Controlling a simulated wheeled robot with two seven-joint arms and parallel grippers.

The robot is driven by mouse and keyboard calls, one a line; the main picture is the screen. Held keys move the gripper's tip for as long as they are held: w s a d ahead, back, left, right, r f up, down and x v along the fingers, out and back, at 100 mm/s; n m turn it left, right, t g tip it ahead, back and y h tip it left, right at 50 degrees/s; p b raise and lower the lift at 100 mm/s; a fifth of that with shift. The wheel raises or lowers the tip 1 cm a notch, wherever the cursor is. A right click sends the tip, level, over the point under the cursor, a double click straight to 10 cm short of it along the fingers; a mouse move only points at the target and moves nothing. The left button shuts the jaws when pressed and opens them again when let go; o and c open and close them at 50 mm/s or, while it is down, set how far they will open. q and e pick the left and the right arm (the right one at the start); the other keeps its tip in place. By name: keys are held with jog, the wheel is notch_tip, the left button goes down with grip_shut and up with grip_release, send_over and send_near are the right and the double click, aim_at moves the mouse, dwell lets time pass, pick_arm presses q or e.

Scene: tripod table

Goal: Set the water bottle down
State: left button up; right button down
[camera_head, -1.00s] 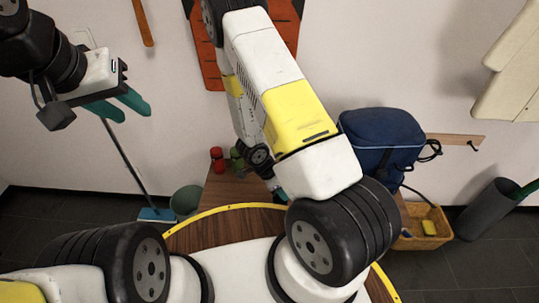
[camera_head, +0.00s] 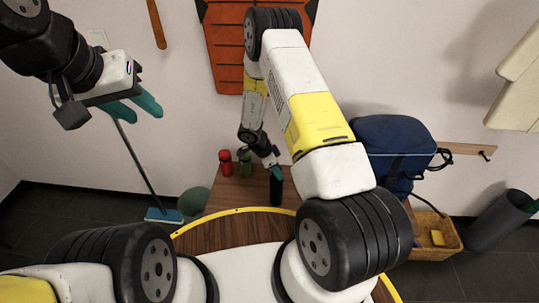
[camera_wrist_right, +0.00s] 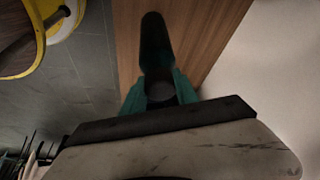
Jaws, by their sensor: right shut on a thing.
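The water bottle (camera_head: 276,188) is dark and stands roughly upright at the wooden table in the head view. In the right wrist view the dark bottle (camera_wrist_right: 155,42) reaches away from the camera against the wood. My right gripper (camera_head: 273,161) is at the bottle's upper end, and its teal fingers (camera_wrist_right: 160,88) are shut on it from both sides. I cannot tell whether the bottle's base touches the wood. My left gripper (camera_head: 146,110) is empty, its teal fingers apart, high at the upper left, far from the bottle.
A red container (camera_head: 225,163) and a green one (camera_head: 245,162) stand left of the bottle on the wooden table (camera_head: 226,194). A blue bag (camera_head: 395,145) is to the right. A yellow-rimmed round wooden top (camera_head: 225,232) is nearer me.

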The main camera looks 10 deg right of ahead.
aim_at(276, 186)
jog(key=shift+f, duration=1.45)
jog(key=c, duration=0.9)
grip_release()
jog(key=shift+f, duration=0.15)
jog(key=shift+c, duration=0.2)
